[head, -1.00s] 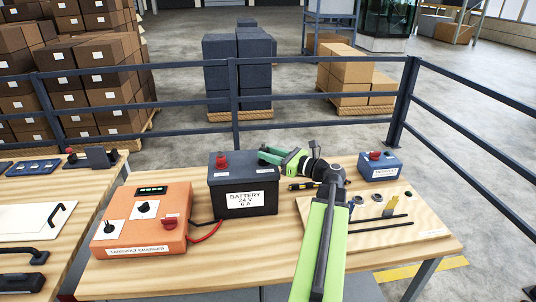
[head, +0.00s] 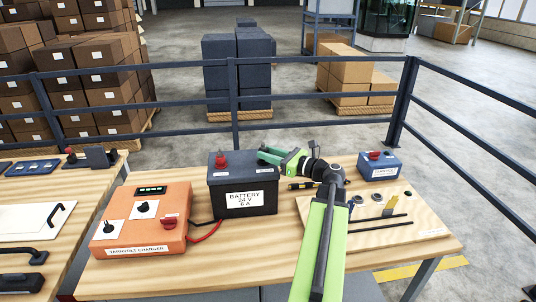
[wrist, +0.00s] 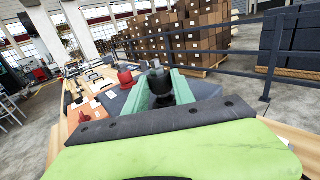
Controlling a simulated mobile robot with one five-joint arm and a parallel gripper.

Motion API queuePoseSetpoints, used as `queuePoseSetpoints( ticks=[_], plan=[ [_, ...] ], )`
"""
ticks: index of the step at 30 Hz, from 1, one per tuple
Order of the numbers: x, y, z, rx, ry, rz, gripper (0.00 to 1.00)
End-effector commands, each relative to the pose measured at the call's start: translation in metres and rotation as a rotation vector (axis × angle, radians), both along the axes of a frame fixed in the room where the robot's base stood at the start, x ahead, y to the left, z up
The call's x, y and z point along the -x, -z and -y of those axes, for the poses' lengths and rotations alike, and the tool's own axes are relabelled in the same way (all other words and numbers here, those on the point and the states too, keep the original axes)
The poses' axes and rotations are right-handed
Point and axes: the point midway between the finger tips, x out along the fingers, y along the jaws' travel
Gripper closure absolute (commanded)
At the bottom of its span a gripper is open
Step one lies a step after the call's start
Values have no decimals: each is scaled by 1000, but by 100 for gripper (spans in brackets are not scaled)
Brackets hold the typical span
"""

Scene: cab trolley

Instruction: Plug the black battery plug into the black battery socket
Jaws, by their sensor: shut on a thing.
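The dark battery (head: 243,197), labelled 24 V 6 A, stands on the wooden table. A red plug (head: 221,160) sits on the left of its top; it also shows in the wrist view (wrist: 125,79). My gripper (head: 264,155) is over the right part of the battery's top. In the wrist view its green fingers (wrist: 159,90) are shut on a black plug (wrist: 158,79), which stands upright at the battery's top. The black socket is hidden beneath the plug and fingers, so I cannot tell how deep the plug sits.
An orange charger (head: 141,222) stands left of the battery, with black and red cables between them. A wooden board (head: 424,232) with small parts and a blue box (head: 379,166) are on the right. A dark railing (head: 300,97) runs behind the table.

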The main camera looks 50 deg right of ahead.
Motion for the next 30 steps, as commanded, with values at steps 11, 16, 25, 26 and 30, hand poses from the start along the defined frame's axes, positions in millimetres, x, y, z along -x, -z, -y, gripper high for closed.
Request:
queuePoseSetpoints(
  ticks=[11, 16, 25, 26, 30],
  plan=[
    [0, 9, 0, 0, -1, 0, 100],
    [0, 12, 0, 0, -1, 0, 100],
    [-1, 17, -1, 0, -1, 0, 68],
    [-1, 17, -1, 0, -1, 0, 64],
    [-1, 16, -1, 0, -1, 0, 46]
  ],
)
